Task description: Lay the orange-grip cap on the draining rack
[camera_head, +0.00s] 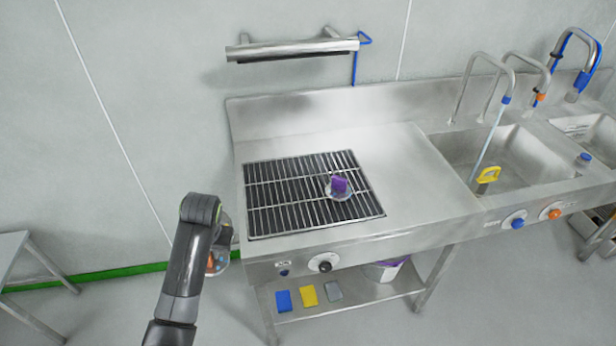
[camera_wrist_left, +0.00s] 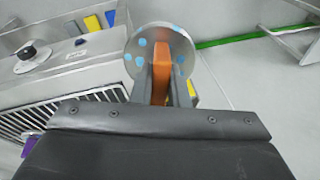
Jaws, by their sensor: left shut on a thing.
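The orange-grip cap is a round metal disc with light blue spots and an upright orange grip; it fills the top middle of the left wrist view (camera_wrist_left: 161,78). My left gripper (camera_wrist_left: 160,95) is shut on the orange grip. In the head view the cap (camera_head: 222,262) shows partly behind my left arm, left of the counter's front edge, and the gripper (camera_head: 214,258) is mostly hidden there. The draining rack (camera_head: 270,212) is a dark slatted grid set in the steel counter, to the right of my gripper. My right gripper is not in view.
A purple-grip cap (camera_head: 340,187) lies on the rack's right part; the rack's left and front are clear. A sink (camera_head: 510,160) with a yellow-handled item (camera_head: 488,175) is at right. Knobs (camera_head: 325,263) stick out from the counter front. Coloured blocks (camera_head: 309,295) lie on the shelf below.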

